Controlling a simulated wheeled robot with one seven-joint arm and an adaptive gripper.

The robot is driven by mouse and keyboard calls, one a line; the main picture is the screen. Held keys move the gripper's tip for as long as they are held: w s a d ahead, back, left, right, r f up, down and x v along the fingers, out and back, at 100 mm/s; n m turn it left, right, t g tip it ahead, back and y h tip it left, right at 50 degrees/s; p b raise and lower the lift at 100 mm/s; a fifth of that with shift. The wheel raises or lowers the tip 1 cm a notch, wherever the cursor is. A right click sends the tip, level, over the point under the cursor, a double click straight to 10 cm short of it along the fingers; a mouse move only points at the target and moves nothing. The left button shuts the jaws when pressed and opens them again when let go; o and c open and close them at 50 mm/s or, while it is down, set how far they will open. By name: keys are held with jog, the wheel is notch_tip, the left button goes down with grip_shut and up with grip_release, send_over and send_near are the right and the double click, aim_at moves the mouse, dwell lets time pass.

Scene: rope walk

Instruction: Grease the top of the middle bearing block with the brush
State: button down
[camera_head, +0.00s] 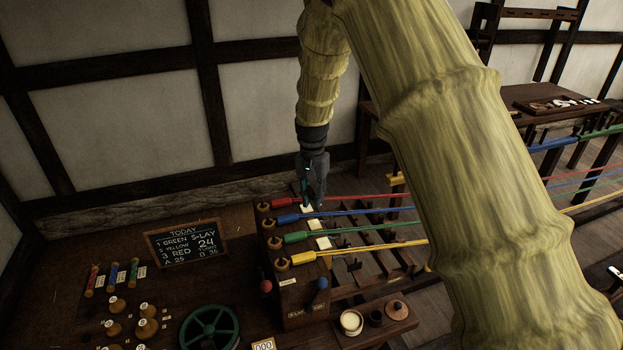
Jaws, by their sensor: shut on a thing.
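My gripper (314,184) points down above the far end of the dark wooden head block, near the red and blue ropes. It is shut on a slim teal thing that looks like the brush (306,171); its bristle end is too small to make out. Below and beside the gripper, pale square pads lie in a row along the block's right side, between the coloured ropes. The middle pad (315,225) may be the top of the middle bearing block; I cannot tell for sure. A round tub of pale grease (351,321) stands on a small shelf.
Red, blue, green and yellow ropes run right from the head block (290,300), passing behind my arm. A chalkboard (186,243), bobbins and a green wheel (209,331) occupy the left bench.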

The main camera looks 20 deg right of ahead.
jog(key=shift+r, duration=0.7)
jog(key=shift+w+r+p, duration=0.3)
jog(key=shift+r+p, duration=0.6)
jog(key=shift+p, duration=0.05)
jog(key=shift+s+r+p, duration=0.25)
jog(key=shift+r+p, duration=0.05)
jog(key=shift+r, duration=0.4)
jog(key=shift+w+f, duration=0.15)
